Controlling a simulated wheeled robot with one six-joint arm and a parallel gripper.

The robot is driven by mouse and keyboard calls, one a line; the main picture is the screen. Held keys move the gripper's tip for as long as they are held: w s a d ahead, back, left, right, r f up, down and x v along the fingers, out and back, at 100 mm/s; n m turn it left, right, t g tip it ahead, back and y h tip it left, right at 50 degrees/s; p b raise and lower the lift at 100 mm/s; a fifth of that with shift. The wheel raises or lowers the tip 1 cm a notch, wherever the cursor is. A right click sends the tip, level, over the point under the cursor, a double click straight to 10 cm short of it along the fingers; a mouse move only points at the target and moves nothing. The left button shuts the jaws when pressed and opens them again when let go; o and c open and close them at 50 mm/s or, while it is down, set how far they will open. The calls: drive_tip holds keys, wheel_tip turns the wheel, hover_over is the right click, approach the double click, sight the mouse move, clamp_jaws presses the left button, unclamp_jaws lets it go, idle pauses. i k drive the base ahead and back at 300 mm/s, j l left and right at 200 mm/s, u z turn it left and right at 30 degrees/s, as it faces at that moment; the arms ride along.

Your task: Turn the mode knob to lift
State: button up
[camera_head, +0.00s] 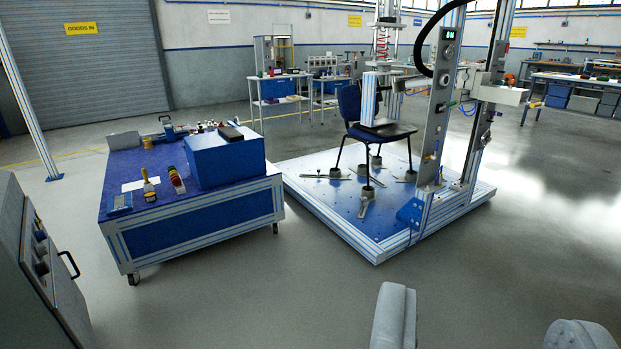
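The chair test rig has an upright control panel (441,105) on its front column, with a small green-lit display (448,34) at the top and several round controls and buttons below. The mode knob cannot be told apart at this size, and no "lift" marking is readable. A grey cabinet (42,262) at the left edge also carries dark knobs on its sloped face, seen edge-on. My gripper (485,308) shows as two grey fingers at the bottom right, wide apart with only floor between them. It is open, empty and well short of the rig.
A dark blue chair (371,128) stands on the rig's blue platform (315,195), whose front corner juts toward me. A wheeled blue workbench (200,226) with tools and a blue box (226,158) stands left. Grey floor (270,300) between is clear.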

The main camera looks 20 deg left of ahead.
sight(41, 269)
drive_tip(key=i+u, duration=0.25)
drive_tip(key=u, duration=0.2)
drive_tip(key=i+u, duration=0.25)
drive_tip(key=u, duration=0.2)
drive_tip(key=i+l+u, duration=0.1)
drive_tip(key=i+u, duration=0.15)
drive_tip(key=u, duration=0.25)
drive_tip(key=i+l+u, duration=0.2)
drive_tip(key=u, duration=0.25)
drive_tip(key=i+l+u, duration=0.3)
drive_tip(key=u, duration=0.15)
drive_tip(key=i+l+u, duration=0.45)
drive_tip(key=k+l, duration=0.05)
drive_tip(key=k, duration=0.05)
